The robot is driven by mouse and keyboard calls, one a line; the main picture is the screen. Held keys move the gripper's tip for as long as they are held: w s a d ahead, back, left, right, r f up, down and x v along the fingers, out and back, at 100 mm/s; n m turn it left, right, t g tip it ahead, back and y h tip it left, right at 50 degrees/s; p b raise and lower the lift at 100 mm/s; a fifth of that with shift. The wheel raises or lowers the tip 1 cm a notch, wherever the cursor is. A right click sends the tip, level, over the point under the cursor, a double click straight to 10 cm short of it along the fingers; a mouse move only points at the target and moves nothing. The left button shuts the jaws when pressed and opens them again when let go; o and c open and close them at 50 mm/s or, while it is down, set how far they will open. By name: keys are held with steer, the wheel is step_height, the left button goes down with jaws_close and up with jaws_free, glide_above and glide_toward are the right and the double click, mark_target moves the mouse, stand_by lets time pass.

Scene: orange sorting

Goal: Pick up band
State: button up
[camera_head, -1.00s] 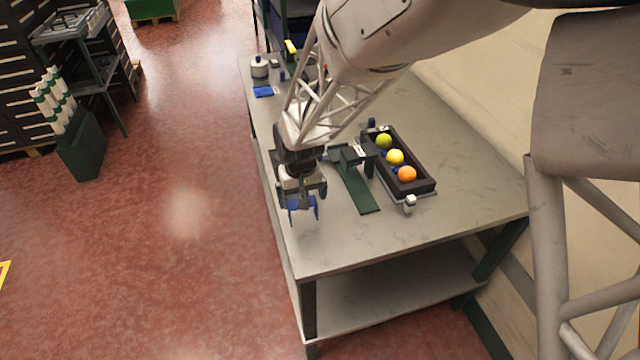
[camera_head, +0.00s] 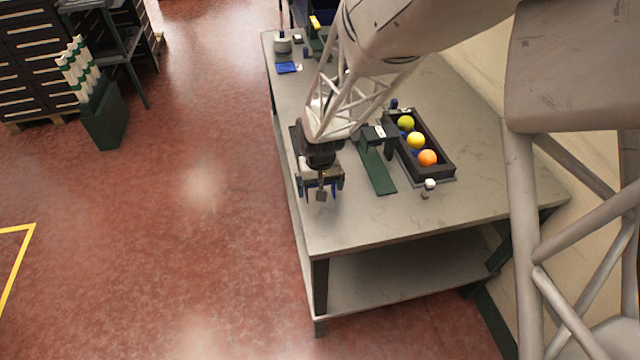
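I cannot make out with certainty which thing is the band. A dark green strip (camera_head: 378,174) slopes down from a small dark stand (camera_head: 378,135) onto the table, right of my gripper. My gripper (camera_head: 321,189) points down over the left part of the table (camera_head: 350,225). Its two blue-tipped fingers stand apart, so it is open. A small grey piece (camera_head: 321,196) shows between the fingers; I cannot tell whether it is part of my gripper or a separate thing. The surface directly beneath is partly hidden by my gripper.
A blue pad (camera_head: 286,67) lies far back. The table's front is clear.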

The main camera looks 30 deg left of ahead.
steer(key=c, duration=0.8)
steer(key=shift+r, duration=0.1)
steer(key=shift+r, duration=4.95)
steer(key=shift+w, duration=0.1)
